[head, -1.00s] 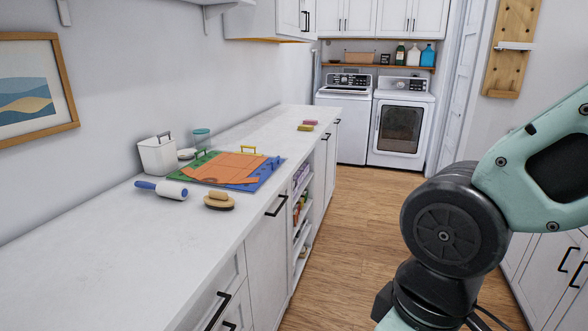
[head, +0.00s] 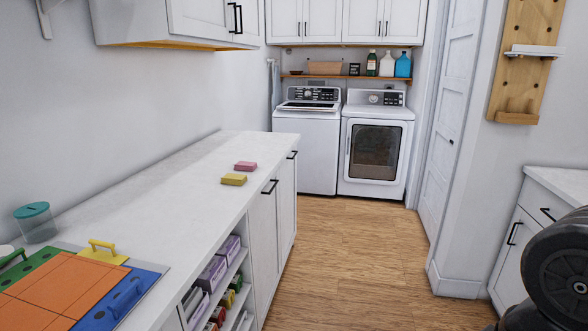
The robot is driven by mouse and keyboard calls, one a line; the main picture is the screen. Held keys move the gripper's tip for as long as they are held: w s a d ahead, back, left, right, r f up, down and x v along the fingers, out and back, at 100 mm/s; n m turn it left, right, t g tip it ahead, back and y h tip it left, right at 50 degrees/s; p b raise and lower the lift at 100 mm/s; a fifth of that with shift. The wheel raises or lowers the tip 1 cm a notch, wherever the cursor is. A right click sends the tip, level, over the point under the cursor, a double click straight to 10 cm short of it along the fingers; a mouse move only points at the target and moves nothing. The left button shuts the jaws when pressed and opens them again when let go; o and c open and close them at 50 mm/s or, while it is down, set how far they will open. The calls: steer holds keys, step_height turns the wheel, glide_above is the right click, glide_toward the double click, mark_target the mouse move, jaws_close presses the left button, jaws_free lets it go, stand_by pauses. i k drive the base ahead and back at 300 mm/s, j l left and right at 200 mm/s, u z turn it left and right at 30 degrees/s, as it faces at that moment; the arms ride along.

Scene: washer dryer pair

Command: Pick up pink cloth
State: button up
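In the head view, a small pink item (head: 245,166) lies on the white countertop, toward its far end. It looks like a folded cloth or a sponge; I cannot tell which. A yellow item (head: 233,179) of similar shape lies just in front of it, apart or nearly touching. My gripper is not in view. Only a dark joint of my arm shows at the lower right edge, far from the pink item.
The long counter (head: 190,190) runs along the left wall. A coloured board (head: 60,295) with handles and a teal-lidded jar (head: 36,222) stand on its near part. A washer (head: 307,150) and dryer (head: 376,150) stand at the back. The wooden floor (head: 365,260) is clear.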

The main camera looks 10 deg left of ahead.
mark_target(240, 165)
steer(key=i+l, duration=0.1)
steer(key=i, duration=1.7)
steer(key=i+u, duration=0.85)
steer(key=i+l+u, duration=0.15)
steer(key=u, duration=0.3)
steer(key=i+l+u, duration=0.2)
steer(key=i+u, duration=0.25)
steer(key=i+l+u, duration=0.3)
steer(key=u, duration=0.2)
